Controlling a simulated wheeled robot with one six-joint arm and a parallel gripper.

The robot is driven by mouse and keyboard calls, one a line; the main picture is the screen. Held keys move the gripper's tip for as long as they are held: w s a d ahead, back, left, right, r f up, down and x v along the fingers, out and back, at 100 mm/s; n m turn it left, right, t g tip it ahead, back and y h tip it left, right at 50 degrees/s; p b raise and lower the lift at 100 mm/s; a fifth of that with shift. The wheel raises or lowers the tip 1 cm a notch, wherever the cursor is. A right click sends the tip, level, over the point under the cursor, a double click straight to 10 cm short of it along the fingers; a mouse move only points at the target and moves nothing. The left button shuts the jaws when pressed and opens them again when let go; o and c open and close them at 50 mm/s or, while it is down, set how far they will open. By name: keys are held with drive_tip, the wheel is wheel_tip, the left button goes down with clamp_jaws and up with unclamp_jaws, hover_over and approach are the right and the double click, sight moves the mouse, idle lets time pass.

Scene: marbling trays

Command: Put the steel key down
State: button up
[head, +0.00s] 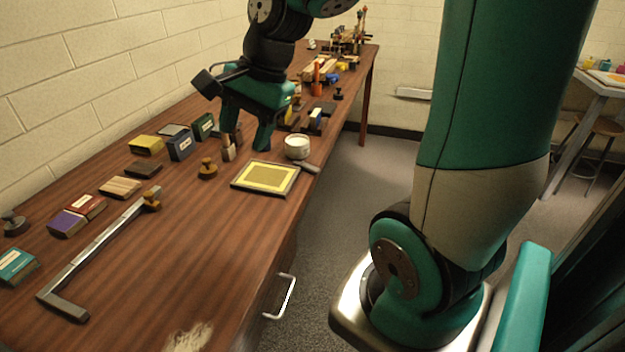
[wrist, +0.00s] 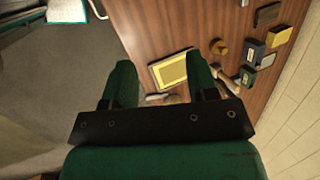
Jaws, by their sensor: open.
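My gripper (head: 246,138) is open above the far half of the wooden bench, fingers pointing down. In the wrist view the two green fingers (wrist: 160,66) stand wide apart, and I see nothing held between them. I cannot make out a steel key in either view; it may be hidden by the gripper or too small to tell. A yellow-faced framed panel (head: 266,177) lies on the bench to the right of and nearer than the gripper. It also shows between and beyond the fingers in the wrist view (wrist: 172,72).
A white cup (head: 297,147) stands by the bench's right edge. A wooden knob (head: 208,168) and several small boxes, including a blue one (head: 180,146), lie left of the gripper. A long metal bar clamp (head: 95,250) lies nearer. The front middle of the bench (head: 190,260) is clear.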

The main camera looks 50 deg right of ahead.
drive_tip(key=w+d+f+m+t+h+b, duration=0.1)
drive_tip(key=d+f+m, duration=0.1)
drive_tip(key=d+m, duration=0.35)
drive_tip(key=w+d+f+m+b, duration=0.1)
drive_tip(key=d+f+m+b, duration=0.1)
drive_tip(key=d+m, duration=0.4)
drive_tip(key=m+h+b, duration=0.2)
drive_tip(key=m, duration=0.7)
approach(318, 169)
drive_tip(key=shift+m+t, duration=0.25)
drive_tip(key=shift+t, duration=0.05)
drive_tip(key=shift+s+x, duration=0.2)
drive_tip(key=shift+x, duration=4.2)
drive_tip(key=shift+f, duration=0.1)
drive_tip(key=shift+b, duration=0.3)
clamp_jaws()
